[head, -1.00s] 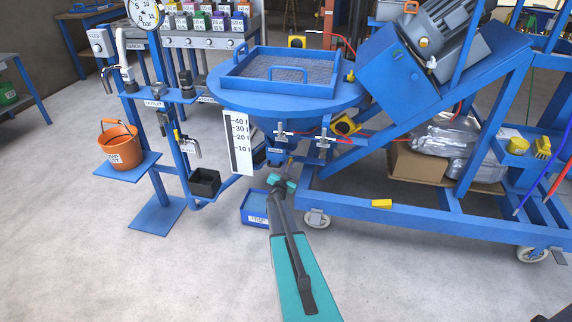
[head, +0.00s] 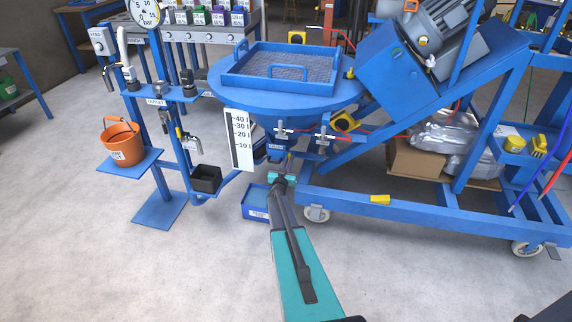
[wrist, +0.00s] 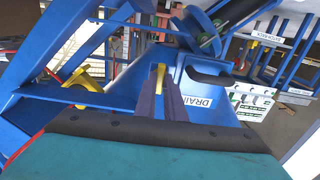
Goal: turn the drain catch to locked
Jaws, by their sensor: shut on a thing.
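The blue hopper (head: 290,92) stands in the middle of the head view, with its narrow outlet at the bottom. My gripper (head: 285,168) is just under that outlet. In the wrist view, the dark fingers of my gripper (wrist: 166,84) are shut on a narrow yellow piece, which I take to be the drain catch (wrist: 160,70). It lies against blue metal, left of a white label reading DRAIN (wrist: 198,102) and a black handle (wrist: 208,77). The fingers hide part of the catch, and I cannot read any locked mark.
A blue bin (head: 256,212) sits on the floor below the outlet. The blue wheeled frame (head: 420,207) runs to the right. A stand with an orange bucket (head: 122,143) and a black cup (head: 206,179) is at left. The floor at front left is clear.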

